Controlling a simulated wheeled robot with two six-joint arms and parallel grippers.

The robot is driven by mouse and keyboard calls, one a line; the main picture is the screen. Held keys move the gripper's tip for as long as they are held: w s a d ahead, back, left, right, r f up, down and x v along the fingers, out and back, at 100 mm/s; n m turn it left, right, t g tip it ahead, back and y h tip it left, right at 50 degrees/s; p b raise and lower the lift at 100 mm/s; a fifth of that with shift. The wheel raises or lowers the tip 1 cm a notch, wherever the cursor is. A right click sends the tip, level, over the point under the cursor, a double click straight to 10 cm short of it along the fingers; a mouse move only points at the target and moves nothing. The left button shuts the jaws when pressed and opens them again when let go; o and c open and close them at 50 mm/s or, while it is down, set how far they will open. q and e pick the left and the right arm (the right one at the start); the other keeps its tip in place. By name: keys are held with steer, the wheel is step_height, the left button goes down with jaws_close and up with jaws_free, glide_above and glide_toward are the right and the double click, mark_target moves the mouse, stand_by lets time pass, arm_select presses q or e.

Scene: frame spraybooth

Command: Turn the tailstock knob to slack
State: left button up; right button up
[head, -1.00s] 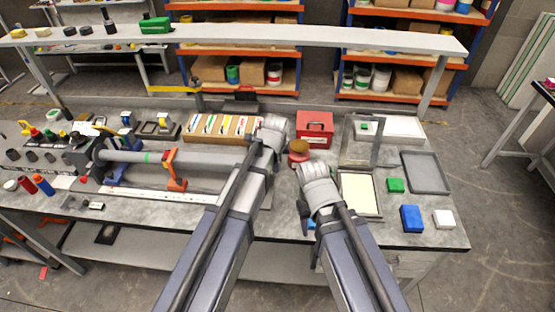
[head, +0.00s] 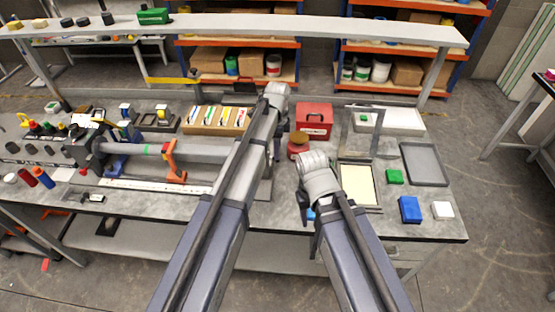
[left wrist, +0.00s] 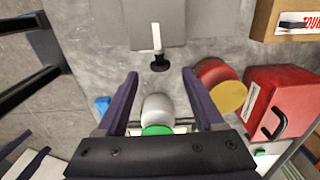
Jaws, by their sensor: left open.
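The tailstock knob (left wrist: 160,63) is a small black knob beside a pale pointer strip at the edge of the grey tailstock block (left wrist: 130,20) in the left wrist view. In the head view my left arm covers that area. My left gripper (left wrist: 160,78) is open; its two dark fingers lie either side of the knob's line in the picture, and no contact shows. The left gripper is mostly hidden behind its own wrist in the head view (head: 276,150). My right gripper (head: 309,200) is mostly hidden under its wrist; its jaws cannot be made out.
A red can (head: 299,146) and a red box (head: 313,120) stand right of the left gripper. A long grey tube (head: 200,154) with an orange clamp (head: 171,162) lies left. A pale, green-banded rounded thing (left wrist: 157,110) shows low between the fingers. A shelf (head: 240,27) spans above the bench.

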arm_select(q)
step_height(320, 180, down, 4)
steer(key=b, duration=0.3)
steer(key=shift+f+b, duration=0.25)
steer(key=shift+b, duration=0.05)
jaws_close()
